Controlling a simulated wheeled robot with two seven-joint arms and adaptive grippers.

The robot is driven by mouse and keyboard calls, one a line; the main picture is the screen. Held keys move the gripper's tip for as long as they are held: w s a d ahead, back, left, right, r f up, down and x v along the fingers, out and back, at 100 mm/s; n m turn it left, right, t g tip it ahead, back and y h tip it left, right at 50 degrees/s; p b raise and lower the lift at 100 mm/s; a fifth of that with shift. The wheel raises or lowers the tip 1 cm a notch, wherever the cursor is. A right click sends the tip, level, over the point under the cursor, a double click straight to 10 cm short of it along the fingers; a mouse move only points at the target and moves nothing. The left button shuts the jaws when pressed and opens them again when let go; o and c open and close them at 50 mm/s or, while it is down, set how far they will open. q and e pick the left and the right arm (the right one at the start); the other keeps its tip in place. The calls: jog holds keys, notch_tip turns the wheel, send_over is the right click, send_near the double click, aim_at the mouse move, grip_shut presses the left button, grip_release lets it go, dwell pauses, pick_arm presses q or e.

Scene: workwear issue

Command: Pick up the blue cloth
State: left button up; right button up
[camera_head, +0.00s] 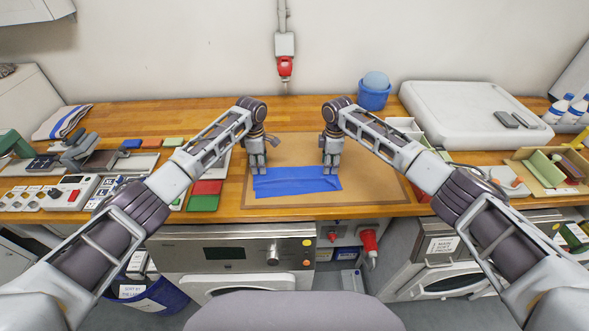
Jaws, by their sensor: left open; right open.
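The blue cloth (297,182) lies flat on a brown mat (375,190) in the middle of the wooden worktop. My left gripper (258,170) is open at the cloth's far left corner. My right gripper (331,170) is open at the cloth's far right corner. Both point downward with their fingertips at the cloth's far edge. I cannot tell whether the fingertips touch the cloth. Nothing shows between the fingers of either gripper.
A blue bucket (374,96) and a large white case (470,115) stand at the back right. The mat around the cloth is clear.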

pick_arm(q)
jog(key=shift+f+b, duration=0.65)
jog(key=shift+f, duration=0.05)
pick_arm(e)
jog(key=shift+f, duration=0.7)
pick_arm(q)
jog(key=shift+c, duration=0.5)
pick_arm(e)
jog(key=shift+c, duration=0.5)
pick_arm(q)
jog(key=shift+s, duration=0.1)
grip_shut()
pick_arm(e)
jog(key=shift+s, duration=0.1)
grip_shut()
pick_arm(q)
jog(key=shift+f, duration=0.1)
pick_arm(e)
jog(key=shift+f, duration=0.15)
pick_arm(q)
jog(key=shift+r+p, duration=0.2)
jog(key=shift+p, duration=0.1)
pick_arm(e)
jog(key=shift+d+r, duration=0.1)
jog(key=shift+r, duration=0.2)
